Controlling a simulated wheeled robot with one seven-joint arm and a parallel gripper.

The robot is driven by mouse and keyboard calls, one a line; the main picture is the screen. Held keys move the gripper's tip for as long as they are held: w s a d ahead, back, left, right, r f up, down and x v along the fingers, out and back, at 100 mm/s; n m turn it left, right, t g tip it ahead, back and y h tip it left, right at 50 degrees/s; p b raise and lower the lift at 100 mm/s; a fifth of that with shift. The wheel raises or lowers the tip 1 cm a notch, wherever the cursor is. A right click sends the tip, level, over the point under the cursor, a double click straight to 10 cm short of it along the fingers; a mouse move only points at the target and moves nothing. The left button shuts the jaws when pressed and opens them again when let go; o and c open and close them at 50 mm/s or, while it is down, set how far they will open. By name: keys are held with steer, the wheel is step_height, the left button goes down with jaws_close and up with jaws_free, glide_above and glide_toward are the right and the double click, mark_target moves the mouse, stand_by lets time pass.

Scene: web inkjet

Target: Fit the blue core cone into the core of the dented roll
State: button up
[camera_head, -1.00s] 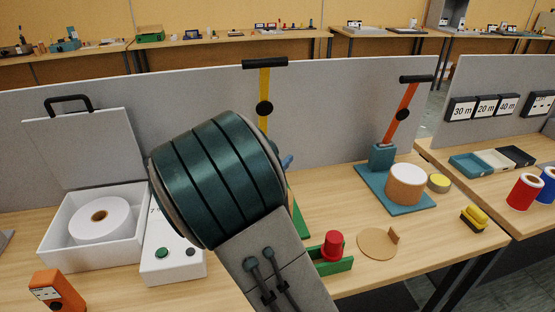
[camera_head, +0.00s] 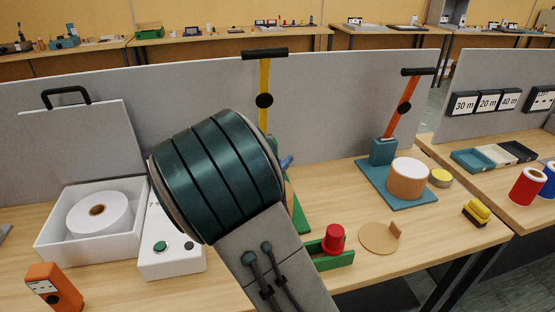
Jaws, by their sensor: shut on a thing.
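A small blue piece (camera_head: 287,161), possibly the blue core cone, shows just past the right edge of my arm. The rest of it is hidden. My gripper is hidden behind my large dark green arm link. Beside the blue piece, a green base (camera_head: 299,217) with a yellow lever (camera_head: 264,84) stands partly covered by my arm. A thin tan edge shows there, and I cannot tell whether it is the dented roll. A white roll (camera_head: 75,218) with a brown core lies in an open white box. A brown roll with white top (camera_head: 407,182) stands on a teal base. No dent is clear on either.
A red cone (camera_head: 333,236) sits in a green holder (camera_head: 318,258). A tan disc (camera_head: 377,238) lies to its right. A white button box (camera_head: 170,262) and an orange device (camera_head: 54,288) stand at left. A grey panel (camera_head: 335,110) closes the back.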

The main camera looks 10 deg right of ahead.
steer(key=shift+f+b, duration=0.35)
steer(key=shift+f, duration=0.2)
steer(key=o, duration=1.1)
steer(key=shift+o, duration=0.2)
steer(key=v, duration=1.3)
steer(key=shift+s+a, duration=0.25)
steer(key=shift+s, duration=0.05)
steer(key=shift+r, duration=0.1)
